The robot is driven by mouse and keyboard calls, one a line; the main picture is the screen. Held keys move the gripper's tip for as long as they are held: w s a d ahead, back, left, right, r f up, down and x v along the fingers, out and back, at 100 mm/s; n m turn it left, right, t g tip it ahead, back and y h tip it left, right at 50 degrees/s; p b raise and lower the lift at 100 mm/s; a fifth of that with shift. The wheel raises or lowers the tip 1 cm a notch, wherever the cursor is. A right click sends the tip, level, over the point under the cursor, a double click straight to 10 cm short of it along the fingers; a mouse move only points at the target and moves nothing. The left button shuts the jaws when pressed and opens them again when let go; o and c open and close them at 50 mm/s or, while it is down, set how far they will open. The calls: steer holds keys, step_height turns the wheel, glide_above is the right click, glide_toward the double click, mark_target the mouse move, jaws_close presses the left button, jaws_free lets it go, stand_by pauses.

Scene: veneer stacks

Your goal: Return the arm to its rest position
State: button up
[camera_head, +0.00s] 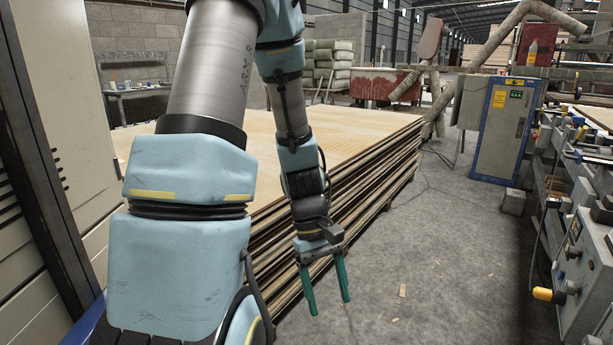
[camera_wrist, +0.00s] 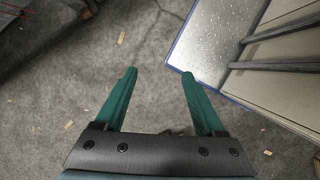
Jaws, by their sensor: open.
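My gripper (camera_head: 328,307) has two green fingers spread apart with nothing between them. It hangs pointing down in front of the right side of the veneer stack (camera_head: 345,130), over the concrete floor. In the wrist view my gripper (camera_wrist: 158,75) is open above bare grey floor. My arm bends down from the top of the head view and hides part of the stack.
A grey and blue cabinet (camera_head: 502,128) stands at the back right. A machine (camera_head: 585,255) with an orange-tipped knob lines the right edge. Pale panels (camera_head: 50,130) stand at the left. Open floor (camera_head: 440,250) with small wood scraps lies between stack and machine.

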steer(key=w+a+r+m+t+y, duration=0.1)
steer(key=w+a+r+m+t, duration=0.15)
steer(key=a+r, duration=0.3)
steer(key=w+a+r+m+t+y, duration=0.1)
steer(key=w+a+r+m+t, duration=0.1)
steer(key=a+r+m+t, duration=0.3)
step_height(320, 180, up, 12)
steer(key=n+g+p, duration=0.2)
steer(key=p, duration=1.1)
steer(key=shift+a+f, duration=0.2)
